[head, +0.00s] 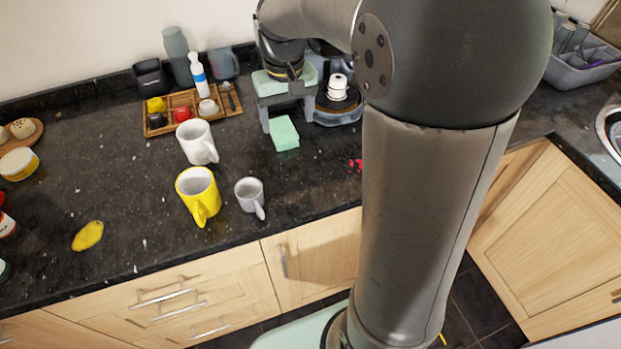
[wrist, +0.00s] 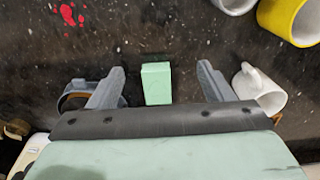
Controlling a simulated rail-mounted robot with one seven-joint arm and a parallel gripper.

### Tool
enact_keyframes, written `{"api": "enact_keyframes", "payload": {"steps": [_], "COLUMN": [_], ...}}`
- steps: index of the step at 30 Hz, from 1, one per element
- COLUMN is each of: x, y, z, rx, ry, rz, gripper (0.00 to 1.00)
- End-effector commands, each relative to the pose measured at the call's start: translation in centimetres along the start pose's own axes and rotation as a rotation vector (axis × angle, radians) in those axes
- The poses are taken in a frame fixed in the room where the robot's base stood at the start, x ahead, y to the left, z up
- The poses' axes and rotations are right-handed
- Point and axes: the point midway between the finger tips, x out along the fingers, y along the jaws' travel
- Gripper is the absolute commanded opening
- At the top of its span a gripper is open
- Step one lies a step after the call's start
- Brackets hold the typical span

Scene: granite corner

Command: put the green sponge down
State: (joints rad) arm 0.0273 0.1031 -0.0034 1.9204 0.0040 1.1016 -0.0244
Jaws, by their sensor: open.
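The green sponge (head: 284,133) is a pale green block that appears to rest on the dark granite counter. In the wrist view the sponge (wrist: 156,84) lies between the two grey fingers, with a clear gap on each side. My gripper (head: 287,115) is open and points down just behind the sponge in the head view. Its fingers (wrist: 161,68) show in the wrist view and touch nothing that I can see.
A white mug (head: 197,142), a yellow mug (head: 199,196) and a small pale mug (head: 250,195) stand left of the sponge. A wooden tray (head: 160,130) holds small items behind them. A dark appliance (head: 337,112) stands close right. Red bits (head: 356,164) lie in front of it.

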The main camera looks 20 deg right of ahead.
Motion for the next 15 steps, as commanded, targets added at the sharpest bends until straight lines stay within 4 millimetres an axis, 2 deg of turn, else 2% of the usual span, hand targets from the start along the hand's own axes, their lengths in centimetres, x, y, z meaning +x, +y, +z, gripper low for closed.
{"api": "enact_keyframes", "payload": {"steps": [1, 3, 7, 9, 11, 13, 14, 15], "x": [0.0, 0.8, 2.8, 3.8, 4.5, 5.0, 5.1, 5.2], "y": [-0.4, -0.8, -1.2, -1.3, -1.4, -1.4, -1.4, -1.4], "z": [3.6, 8.0, 14.9, 17.5, 19.0, 20.0, 20.2, 20.4], "rx": [-0.005, -0.010, -0.017, -0.019, -0.021, -0.022, -0.022, -0.022], "ry": [0.008, 0.014, 0.025, 0.028, 0.029, 0.030, 0.031, 0.030], "rz": [-0.001, -0.001, -0.001, -0.001, -0.001, -0.001, -0.001, -0.001], "gripper": [0.74, 0.74, 0.74, 0.74, 0.77, 0.96, 1.00, 1.00]}}
